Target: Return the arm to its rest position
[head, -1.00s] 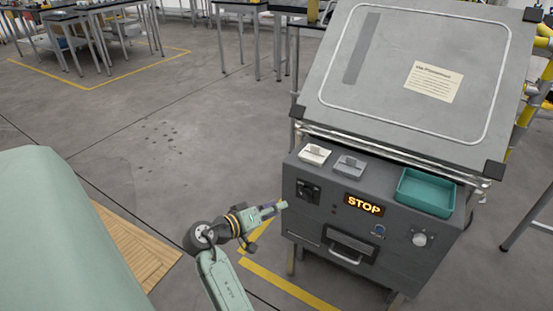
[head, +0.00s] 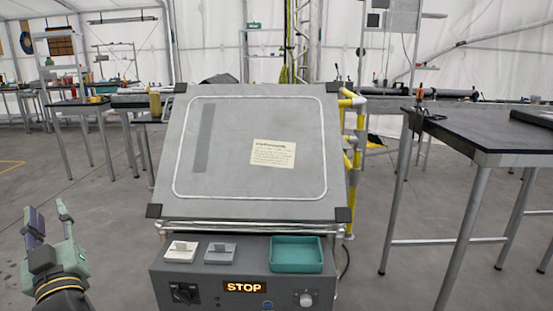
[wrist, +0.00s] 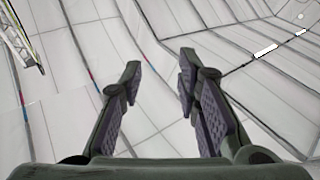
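My gripper (head: 48,228) is raised at the lower left of the head view, fingers pointing up. It stands to the left of the grey console and apart from it. In the wrist view my gripper (wrist: 157,80) shows two fingers spread apart with nothing between them. Behind them are only the white tent wall panels (wrist: 150,35). Most of my arm is out of view below the head frame.
The console has a slanted grey panel (head: 230,150) with a paper label (head: 273,153), a teal tray (head: 297,266), two switches and a lit STOP sign (head: 244,287). A dark-topped table (head: 500,140) stands at the right. Open floor (head: 100,195) lies left of the console.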

